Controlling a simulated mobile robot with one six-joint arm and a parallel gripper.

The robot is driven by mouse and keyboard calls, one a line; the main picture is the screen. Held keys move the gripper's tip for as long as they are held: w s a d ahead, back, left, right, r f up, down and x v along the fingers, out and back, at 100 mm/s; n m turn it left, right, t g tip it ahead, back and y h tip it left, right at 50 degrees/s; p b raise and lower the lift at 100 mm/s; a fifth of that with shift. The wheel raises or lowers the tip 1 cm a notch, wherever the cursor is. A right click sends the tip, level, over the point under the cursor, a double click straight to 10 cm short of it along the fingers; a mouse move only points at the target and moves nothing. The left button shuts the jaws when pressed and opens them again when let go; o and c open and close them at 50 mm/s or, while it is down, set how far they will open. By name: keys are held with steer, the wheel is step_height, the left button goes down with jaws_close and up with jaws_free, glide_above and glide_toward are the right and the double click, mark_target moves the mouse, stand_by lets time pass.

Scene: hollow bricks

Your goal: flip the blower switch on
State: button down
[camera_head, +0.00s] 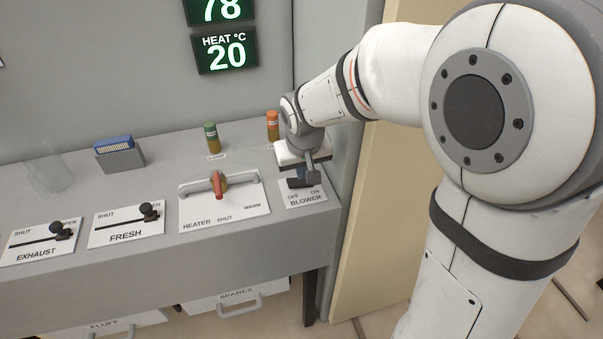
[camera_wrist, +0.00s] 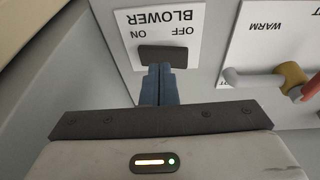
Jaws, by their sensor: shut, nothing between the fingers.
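The blower switch (camera_wrist: 163,54) is a dark, wide rocker on a white plate (camera_wrist: 185,18) marked BLOWER, OFF and ON. The plate (camera_head: 305,199) also shows at the right end of the counter in the head view, with ON to the right. My gripper (camera_wrist: 160,70) is shut and empty. Its bluish fingertips are at the switch's near edge in the wrist view and cover a bit of it. I cannot tell whether they touch it. Which way the rocker is tilted is unclear.
Left of the switch is the heater lever (camera_head: 218,184) on its plate, then the fresh slider (camera_head: 147,211) and exhaust slider (camera_head: 60,230). Green (camera_head: 211,137) and orange (camera_head: 272,126) capped bottles stand behind. A wall (camera_head: 355,150) rises close on the right. A display (camera_head: 227,52) reads HEAT 20.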

steer(key=v, duration=0.5)
steer(key=shift+s+r, duration=0.15)
steer(key=shift+r, duration=0.2)
